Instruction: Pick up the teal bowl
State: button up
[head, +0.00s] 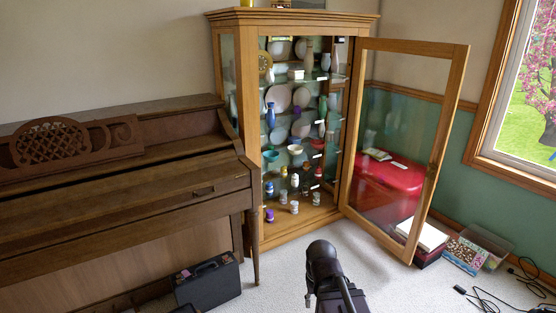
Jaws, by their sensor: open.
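The teal bowl (271,155) is small and stands on a middle glass shelf of the open wooden display cabinet (291,19), near the shelf's left side. A white bowl (295,149) is a little to its right. My dark arm (322,262) rises from the bottom edge, in front of the cabinet and well short of the bowl. I cannot make out my gripper's fingers in this view.
The glass cabinet door (400,145) stands swung open to the right. Several vases, plates and figurines crowd the shelves. A piano (110,190) is at left, with a black case (207,281) below. Boxes (465,252) and cables (495,300) lie right; carpet is clear between.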

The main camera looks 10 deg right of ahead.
aim_at(270, 155)
jog(key=z, duration=1.2)
jog(key=i, duration=1.95)
jog(key=u, duration=0.45)
